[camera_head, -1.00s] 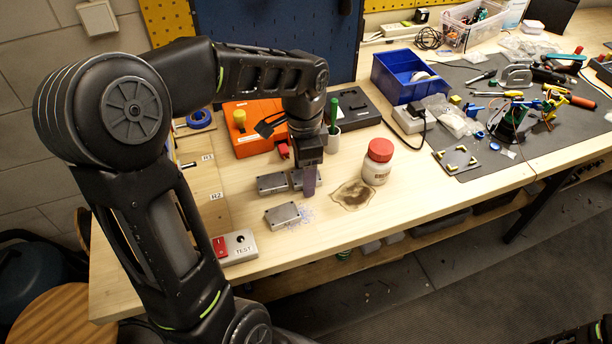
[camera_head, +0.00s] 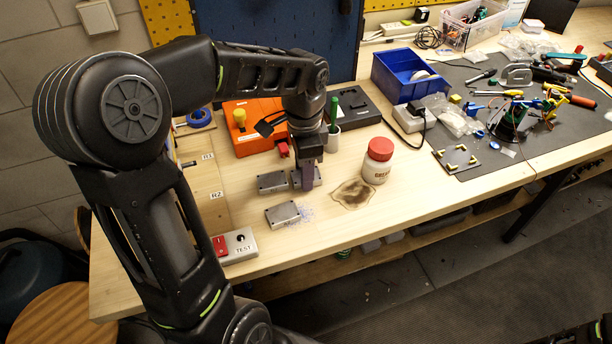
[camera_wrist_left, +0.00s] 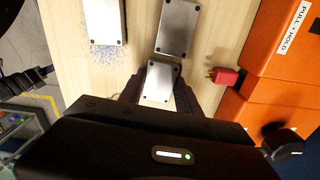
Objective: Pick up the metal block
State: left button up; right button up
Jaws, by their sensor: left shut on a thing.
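Three grey metal blocks with dark corner holes are on the wooden bench. My left gripper (camera_head: 304,186) points down and is shut on one metal block (camera_wrist_left: 160,78), which shows between its two dark fingers in the left wrist view. In the head view the fingers partly cover this block. A second metal block (camera_head: 271,183) lies just left of it, and a third metal block (camera_head: 283,214) lies nearer the front edge. I cannot tell whether the held block is off the bench. My right gripper is not in view.
A white jar with a red lid (camera_head: 377,160) stands right of the gripper by a brown stain (camera_head: 353,194). An orange case (camera_head: 247,143) and a cup with a green-handled tool (camera_head: 332,134) are behind. A TEST switch box (camera_head: 236,246) sits at the front left.

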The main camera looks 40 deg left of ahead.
pick_arm(q)
grip_shut()
notch_tip(320, 180, up, 10)
dwell(0.7)
dwell(0.5)
